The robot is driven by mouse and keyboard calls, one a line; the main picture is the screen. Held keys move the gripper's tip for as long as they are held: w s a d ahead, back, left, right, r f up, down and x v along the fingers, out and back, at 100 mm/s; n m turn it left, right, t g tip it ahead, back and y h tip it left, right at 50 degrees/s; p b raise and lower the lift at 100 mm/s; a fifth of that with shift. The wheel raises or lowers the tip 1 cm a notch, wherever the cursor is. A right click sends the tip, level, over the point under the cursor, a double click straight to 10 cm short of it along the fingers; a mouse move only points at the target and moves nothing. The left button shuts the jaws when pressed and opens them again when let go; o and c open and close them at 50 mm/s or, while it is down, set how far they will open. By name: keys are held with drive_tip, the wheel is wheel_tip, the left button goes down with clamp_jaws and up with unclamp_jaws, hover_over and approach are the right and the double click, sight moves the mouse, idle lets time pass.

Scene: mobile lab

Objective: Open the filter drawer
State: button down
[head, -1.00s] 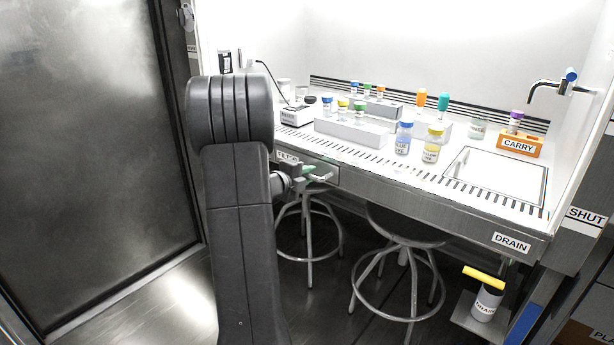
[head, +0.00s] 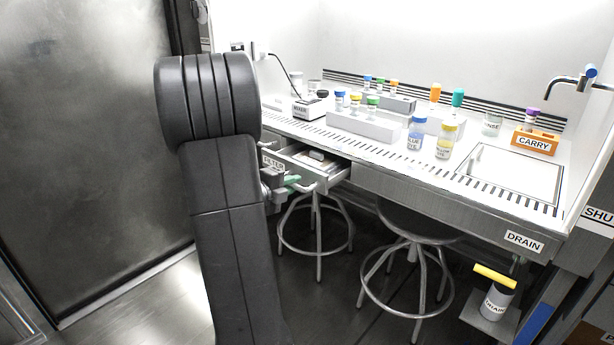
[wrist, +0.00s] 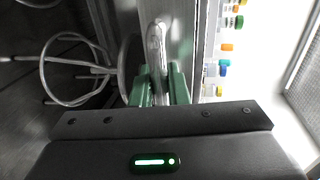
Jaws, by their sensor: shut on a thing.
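The filter drawer (head: 318,176) under the bench is pulled partway out, and its inside shows with some pale, flat items in it. Its label (head: 273,162) is partly hidden by my arm in the head view. My gripper (head: 290,184) is at the drawer's front. In the wrist view my gripper (wrist: 159,88) has its green fingers on either side of the metal bar handle (wrist: 157,45), shut on it. The drawer's front face (wrist: 182,35) is just right of the handle there.
Two round stools (head: 317,235) (head: 415,265) stand under the bench, one just below the drawer. The bench top (head: 400,160) holds bottles, racks, a mixer (head: 310,108) and an orange carry rack (head: 535,142). A large dark door panel (head: 90,140) is at left.

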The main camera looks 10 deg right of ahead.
drive_tip(key=f+v, duration=0.1)
drive_tip(key=v, duration=0.6)
drive_tip(key=shift+s+a+f, duration=0.25)
drive_tip(key=shift+s+a, duration=0.05)
drive_tip(key=shift+a, duration=0.1)
drive_tip(key=c, duration=1.5)
unclamp_jaws()
drive_tip(key=p+v, duration=0.2)
drive_tip(key=v, duration=1.1)
drive_tip(key=shift+s+a+p, duration=0.15)
drive_tip(key=shift+a+p, duration=0.15)
drive_tip(key=shift+p, duration=0.05)
